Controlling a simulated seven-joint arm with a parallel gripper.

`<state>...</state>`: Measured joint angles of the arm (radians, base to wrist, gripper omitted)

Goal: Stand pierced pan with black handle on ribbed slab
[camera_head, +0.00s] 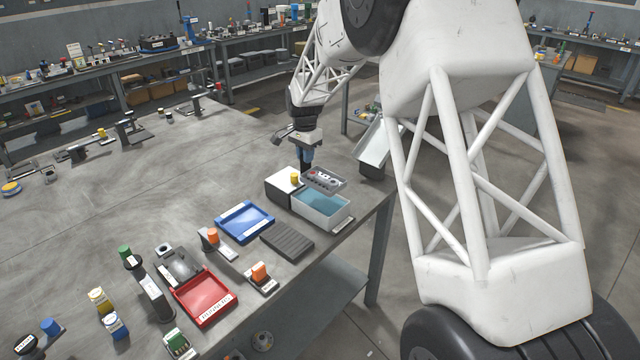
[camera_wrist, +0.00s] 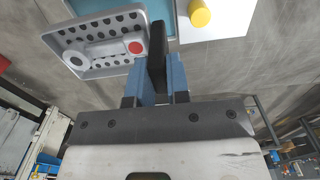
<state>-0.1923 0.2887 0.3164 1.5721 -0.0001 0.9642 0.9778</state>
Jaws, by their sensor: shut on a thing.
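My gripper (camera_head: 306,160) is shut on the black handle (camera_wrist: 157,58) of the pierced pan, its blue fingers on either side of it in the wrist view. The dark ribbed slab (camera_head: 287,241) lies bare on the table, in front of the tank.
A white-topped block with a yellow knob (camera_head: 295,178) adjoins the tank's left side. A blue tray (camera_head: 245,222) lies left of the slab, and a red tray (camera_head: 205,296) lies nearer. A small orange-knobbed stand (camera_head: 260,274) is near the slab. The table's right edge is close.

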